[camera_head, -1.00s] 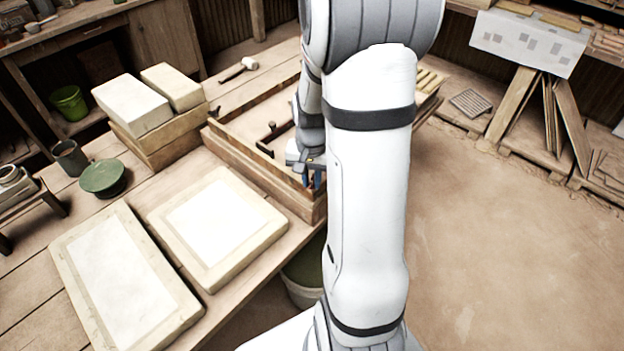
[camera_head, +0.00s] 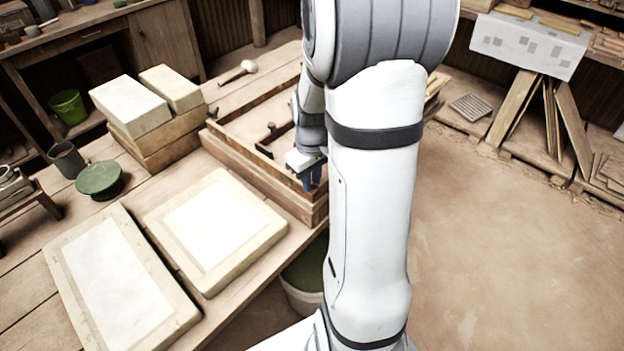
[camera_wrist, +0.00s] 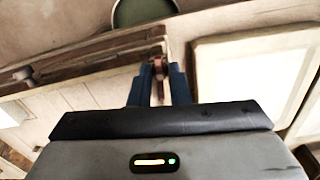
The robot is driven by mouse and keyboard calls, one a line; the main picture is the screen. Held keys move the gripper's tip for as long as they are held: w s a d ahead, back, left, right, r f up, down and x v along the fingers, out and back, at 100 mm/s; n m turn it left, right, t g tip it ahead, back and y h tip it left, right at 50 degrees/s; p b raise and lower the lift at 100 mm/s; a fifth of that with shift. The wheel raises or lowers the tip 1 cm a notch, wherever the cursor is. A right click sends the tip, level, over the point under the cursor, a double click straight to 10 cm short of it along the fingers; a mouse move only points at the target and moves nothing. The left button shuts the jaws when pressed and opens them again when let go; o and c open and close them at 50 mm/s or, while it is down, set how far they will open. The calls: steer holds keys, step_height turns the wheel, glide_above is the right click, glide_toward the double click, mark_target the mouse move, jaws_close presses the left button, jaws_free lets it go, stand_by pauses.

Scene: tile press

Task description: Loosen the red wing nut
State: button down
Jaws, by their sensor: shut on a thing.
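My gripper (camera_wrist: 160,88) is in the lower middle of the wrist view, its two blue fingers shut on the red wing nut (camera_wrist: 159,64). The wing nut shows as a small reddish-brown piece between the fingertips, at the corner of the wooden frame (camera_wrist: 90,52). In the head view my gripper (camera_head: 313,180) is over the near right corner of the wooden frame (camera_head: 250,165). There the wing nut is hidden by my gripper and arm.
Two framed white slabs (camera_head: 215,230) lie on the bench left of the wooden frame. A mallet (camera_head: 240,70) lies at the back. A bucket (camera_head: 303,285) stands below the bench edge.

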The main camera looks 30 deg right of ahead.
steer(key=shift+n, duration=0.9)
steer(key=c, duration=1.4)
jaws_free()
steer(key=shift+o, duration=0.2)
step_height(320, 180, up, 8)
steer(key=shift+f, duration=0.1)
steer(key=s+a+r+m+t, duration=0.2)
steer(key=s+a+r+m, duration=0.2)
steer(key=s+a, duration=0.8)
steer(key=shift+a+r+t, duration=0.25)
steer(key=shift+r+t, duration=0.05)
steer(key=shift+r, duration=0.25)
